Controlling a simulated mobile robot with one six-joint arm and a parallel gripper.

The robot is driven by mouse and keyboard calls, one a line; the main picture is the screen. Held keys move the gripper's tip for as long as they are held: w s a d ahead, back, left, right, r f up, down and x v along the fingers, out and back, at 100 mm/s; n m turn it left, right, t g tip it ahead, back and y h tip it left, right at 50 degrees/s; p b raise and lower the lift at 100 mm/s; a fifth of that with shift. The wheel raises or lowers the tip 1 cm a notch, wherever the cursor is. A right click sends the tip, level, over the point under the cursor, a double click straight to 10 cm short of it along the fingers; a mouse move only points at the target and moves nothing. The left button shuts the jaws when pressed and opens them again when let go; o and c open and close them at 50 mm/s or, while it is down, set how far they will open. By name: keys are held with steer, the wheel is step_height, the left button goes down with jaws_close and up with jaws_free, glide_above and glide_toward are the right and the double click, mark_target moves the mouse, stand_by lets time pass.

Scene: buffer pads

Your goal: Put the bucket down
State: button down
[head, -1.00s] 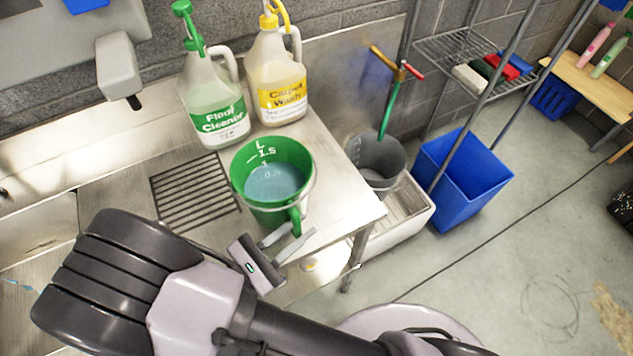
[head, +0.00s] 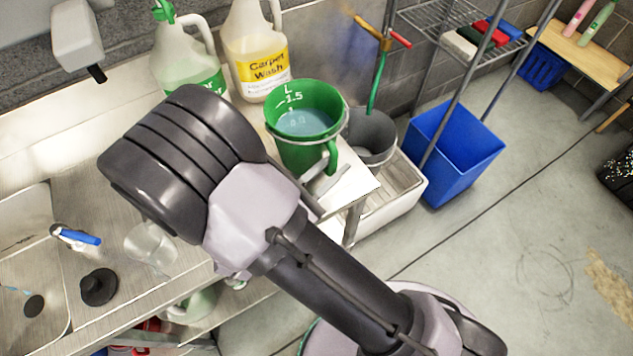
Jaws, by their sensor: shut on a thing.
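The green bucket (head: 286,147) is in the upper middle of the head view, upright, with white volume marks and bluish liquid inside. It is at the right end of the metal counter (head: 355,190), in front of a grey bucket (head: 372,133). I cannot tell whether its base touches the counter. My gripper (head: 326,178) is at the green bucket's handle and is shut on it. My arm hides most of the gripper and the counter in front of it.
Carpet wash (head: 255,60) and floor cleaner (head: 180,60) jugs stand left of the bucket. A blue bin (head: 455,150) is on the floor to the right. A clear glass (head: 150,250) and a black round object (head: 98,287) lie at lower left near the sink.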

steer(key=shift+w+d+f, duration=0.15)
steer(key=shift+w+d, duration=0.15)
steer(key=shift+w, duration=0.05)
step_height(320, 180, down, 3)
steer(key=b, duration=0.3)
steer(key=shift+f, duration=0.2)
steer(key=shift+r, duration=0.15)
steer(key=c, duration=1.3)
jaws_free()
